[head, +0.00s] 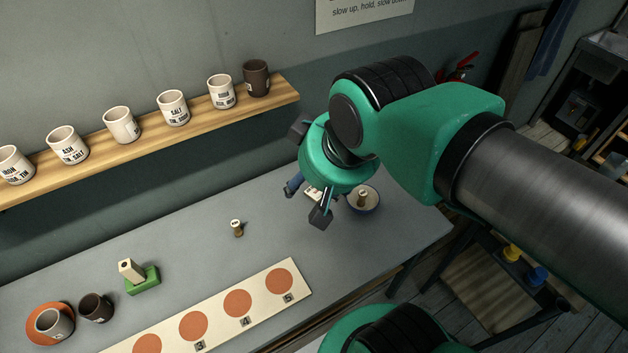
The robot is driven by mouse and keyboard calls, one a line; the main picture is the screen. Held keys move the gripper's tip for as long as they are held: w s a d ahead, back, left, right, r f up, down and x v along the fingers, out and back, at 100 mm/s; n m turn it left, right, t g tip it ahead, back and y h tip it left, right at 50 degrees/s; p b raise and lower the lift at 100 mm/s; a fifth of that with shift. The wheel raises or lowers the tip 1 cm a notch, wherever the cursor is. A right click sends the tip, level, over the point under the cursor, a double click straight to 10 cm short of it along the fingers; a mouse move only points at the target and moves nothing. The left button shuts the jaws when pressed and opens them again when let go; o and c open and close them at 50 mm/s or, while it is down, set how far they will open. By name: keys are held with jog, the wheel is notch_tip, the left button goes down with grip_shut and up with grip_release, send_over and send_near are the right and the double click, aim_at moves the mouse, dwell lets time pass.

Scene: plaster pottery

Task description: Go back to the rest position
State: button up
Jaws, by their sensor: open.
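My gripper (306,203) hangs from the green wrist over the right part of the grey bench (180,240). Its dark fingers are spread apart, and I see nothing held between them. A small whitish thing with dark marks (313,193) shows just behind the fingers, partly hidden by them. A blue-rimmed bowl (376,205) with a small tan plug (362,198) in it stands just right of my gripper.
A small tan plug (237,228) stands alone mid-bench. A board with numbered orange discs (217,316) lies along the front. A green block (143,284), a dark cup (96,307) and a cup on an orange disc (54,323) stand left. A wall shelf (143,140) holds several cups.

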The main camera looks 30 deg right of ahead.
jog(key=shift+s+d+f, duration=0.1)
jog(key=shift+s, duration=0.1)
jog(key=shift+f+b, duration=0.95)
dwell(0.9)
